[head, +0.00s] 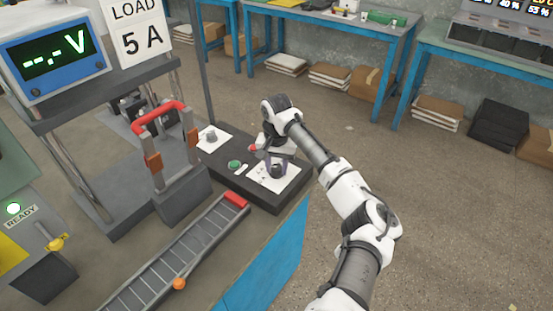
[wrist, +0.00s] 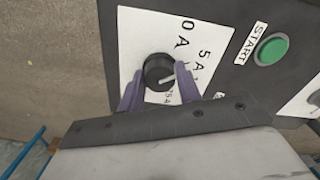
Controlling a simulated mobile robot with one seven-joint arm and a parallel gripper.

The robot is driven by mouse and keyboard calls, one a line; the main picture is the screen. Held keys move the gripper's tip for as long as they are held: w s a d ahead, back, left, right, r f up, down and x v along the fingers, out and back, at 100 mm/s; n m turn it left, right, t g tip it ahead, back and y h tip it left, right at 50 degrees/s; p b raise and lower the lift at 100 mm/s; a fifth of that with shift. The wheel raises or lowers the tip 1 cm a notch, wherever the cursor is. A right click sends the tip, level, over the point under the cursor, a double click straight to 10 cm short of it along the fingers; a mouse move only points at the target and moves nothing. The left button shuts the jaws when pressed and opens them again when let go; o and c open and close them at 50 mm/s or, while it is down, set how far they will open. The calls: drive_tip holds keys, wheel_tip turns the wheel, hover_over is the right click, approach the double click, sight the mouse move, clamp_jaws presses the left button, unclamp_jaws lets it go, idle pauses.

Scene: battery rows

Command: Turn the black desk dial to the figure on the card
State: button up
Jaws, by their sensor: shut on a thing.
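The black desk dial (wrist: 158,68) is round with a white pointer line and sits on a white scale plate (wrist: 140,30). My gripper (wrist: 160,84) has its two purple fingers shut on the dial from both sides. The pointer slants toward the right finger in the wrist view. "0 A" and "5 A" read clearly on the plate; other figures are partly hidden by the fingers. In the head view my gripper (head: 277,168) is over the scale plate (head: 270,183) and hides the dial. The card (head: 140,35) reads "LOAD 5 A".
A green START button (wrist: 270,50) is beside the scale plate; it also shows in the head view (head: 235,164). A grey knob (head: 211,135) stands on another white plate. A blue meter (head: 47,57) shows "--.- V". A conveyor (head: 180,260) and a red-handled frame (head: 165,120) stand left of the desk.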

sight(277, 167)
drive_tip(key=shift+m+p, duration=1.1)
drive_tip(key=shift+p, duration=0.05)
drive_tip(key=o, duration=1)
drive_tip(key=shift+r, duration=0.1)
wheel_tip(277, 167, up, 14)
drive_tip(key=shift+f, duration=0.2)
